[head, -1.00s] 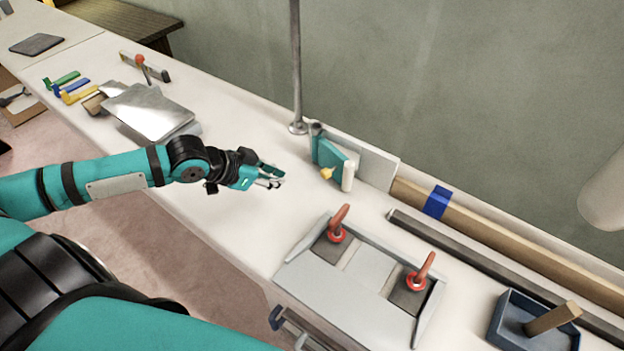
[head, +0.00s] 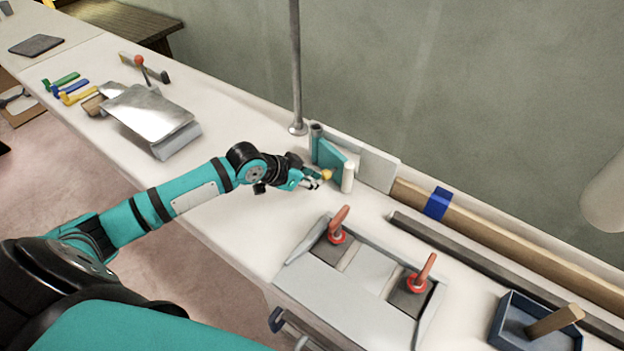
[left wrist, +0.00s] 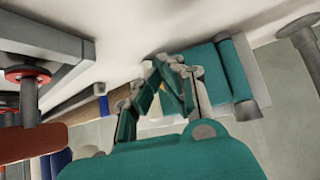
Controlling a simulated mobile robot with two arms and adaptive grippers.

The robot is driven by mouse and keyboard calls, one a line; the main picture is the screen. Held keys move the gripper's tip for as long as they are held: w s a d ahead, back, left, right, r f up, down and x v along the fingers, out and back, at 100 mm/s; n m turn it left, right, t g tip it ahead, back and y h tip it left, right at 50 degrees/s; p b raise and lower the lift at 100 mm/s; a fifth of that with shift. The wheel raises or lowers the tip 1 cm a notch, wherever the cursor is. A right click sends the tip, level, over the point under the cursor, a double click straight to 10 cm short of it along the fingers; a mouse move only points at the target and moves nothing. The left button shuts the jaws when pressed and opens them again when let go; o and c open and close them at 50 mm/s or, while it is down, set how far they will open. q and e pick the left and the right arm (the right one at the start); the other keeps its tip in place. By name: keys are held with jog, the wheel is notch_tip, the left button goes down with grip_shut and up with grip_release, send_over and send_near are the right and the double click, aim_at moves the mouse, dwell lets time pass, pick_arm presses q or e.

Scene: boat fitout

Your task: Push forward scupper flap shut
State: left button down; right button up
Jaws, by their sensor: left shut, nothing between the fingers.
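The scupper flap is a teal plate (head: 332,155) standing on the bench, hinged at a grey post on its left, with a yellow knob (head: 327,175) on its near face. It stands out at an angle from the pale panel (head: 376,168) behind it. A short white post (head: 348,178) stands at its right end. My left gripper (head: 317,178) is shut and empty, its tips right at the knob; I cannot tell whether they touch. In the left wrist view the fingers (left wrist: 168,68) point toward the teal flap (left wrist: 209,62). My right gripper is not in view.
A grey fixture with two red-handled clamps (head: 365,270) sits in front to the right. A wood beam with a blue band (head: 438,202) and a blue tray (head: 510,325) lie further right.

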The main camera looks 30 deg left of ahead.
pick_arm(q)
jog(key=shift+d+r+p, duration=0.1)
jog(key=shift+p, duration=0.25)
jog(key=p, duration=0.1)
jog(key=d+n+y+p, duration=0.1)
jog(key=p, duration=0.1)
jog(key=w+d+n+p, duration=0.1)
jog(key=p, duration=0.1)
jog(key=shift+d+r+t, duration=0.1)
jog(key=shift+r+t, duration=0.15)
jog(key=shift+t, duration=0.05)
jog(key=shift+w+d+y+p, duration=0.25)
jog(key=shift+y+p, duration=0.05)
jog(key=shift+p, duration=0.05)
jog(key=shift+w+d+f, duration=0.15)
jog(key=shift+w+d, duration=0.1)
jog(key=shift+w+d+f, duration=0.1)
jog(key=shift+f, duration=0.05)
